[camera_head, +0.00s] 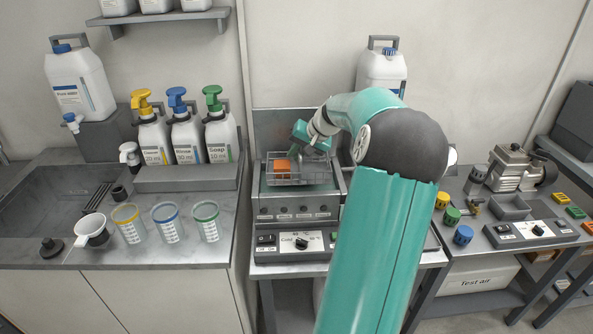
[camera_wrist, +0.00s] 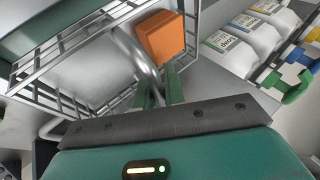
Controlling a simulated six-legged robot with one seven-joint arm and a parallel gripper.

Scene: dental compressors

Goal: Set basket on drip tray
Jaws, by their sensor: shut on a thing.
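The wire basket (camera_head: 308,174) holds an orange block (camera_head: 283,166) and is over the top of the grey bench unit with a dial panel. In the wrist view, the basket (camera_wrist: 62,98) shows its wire sides, with the orange block (camera_wrist: 162,37) inside near its right side. My gripper (camera_head: 296,148) is at the basket's upper part; in the wrist view its green fingers (camera_wrist: 158,84) are shut on the basket's thick grey handle. I cannot tell whether the basket's underside touches anything. No drip tray can be identified for sure; my arm hides part of the bench.
The grey unit (camera_head: 294,213) stands mid-bench. To its left are several pump bottles (camera_head: 187,140), measuring cups (camera_head: 168,222) and a sink (camera_head: 50,208). To the right are a small grey bin (camera_head: 510,207), coloured caps (camera_head: 463,235) and a compressor (camera_head: 518,170). A white canister (camera_head: 381,70) stands behind my arm.

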